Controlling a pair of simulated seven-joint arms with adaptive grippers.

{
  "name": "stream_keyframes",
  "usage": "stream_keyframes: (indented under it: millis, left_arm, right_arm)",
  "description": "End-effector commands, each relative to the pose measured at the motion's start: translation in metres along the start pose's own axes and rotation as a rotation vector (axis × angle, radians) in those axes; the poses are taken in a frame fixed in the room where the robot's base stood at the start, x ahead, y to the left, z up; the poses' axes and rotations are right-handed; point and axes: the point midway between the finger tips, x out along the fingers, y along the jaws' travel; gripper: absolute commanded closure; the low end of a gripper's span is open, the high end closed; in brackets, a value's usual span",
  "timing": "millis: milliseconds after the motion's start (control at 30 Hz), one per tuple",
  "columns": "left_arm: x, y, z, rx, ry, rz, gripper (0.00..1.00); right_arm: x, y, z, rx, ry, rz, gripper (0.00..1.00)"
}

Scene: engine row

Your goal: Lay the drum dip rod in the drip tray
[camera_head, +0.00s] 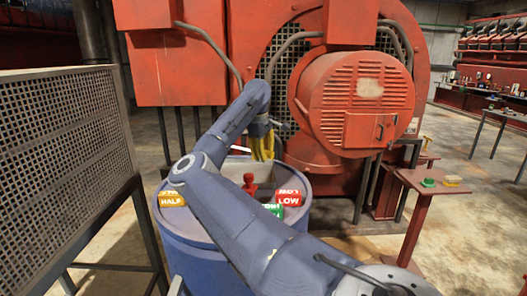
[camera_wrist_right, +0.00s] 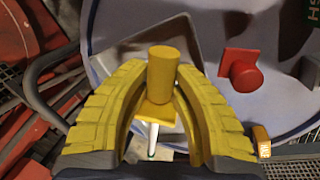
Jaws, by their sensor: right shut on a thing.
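The drum dip rod has a yellow cylindrical handle (camera_wrist_right: 163,75), a yellow plate below it and a pale shaft. In the right wrist view my right gripper (camera_wrist_right: 162,95) is shut around the handle, its curved yellow fingers on either side. In the head view the right gripper (camera_head: 262,143) is above the far side of the blue drum, and a short pale piece (camera_head: 240,148) sticks out left of it. A grey tray (camera_wrist_right: 194,48), seemingly the drip tray, lies behind the handle on the drum top, partly hidden by handle and fingers. My left gripper is not in view.
The blue drum (camera_head: 186,245) carries a red knob (camera_head: 249,184), a yellow HALF block (camera_head: 171,199), a red LOW block (camera_head: 289,197) and a green block. A perforated panel (camera_head: 60,135) stands left, a red engine (camera_head: 350,100) behind, and a red stand (camera_head: 425,180) right.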

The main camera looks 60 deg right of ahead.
Motion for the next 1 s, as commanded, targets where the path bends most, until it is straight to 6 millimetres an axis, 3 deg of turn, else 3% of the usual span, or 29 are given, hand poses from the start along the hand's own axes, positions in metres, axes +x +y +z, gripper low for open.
stream_keyframes:
  millis: [1000]
  left_arm:
    - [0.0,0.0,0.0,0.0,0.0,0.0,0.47]
  right_arm:
    - [0.061,-0.012,0.001,0.0,-0.001,0.001,1.0]
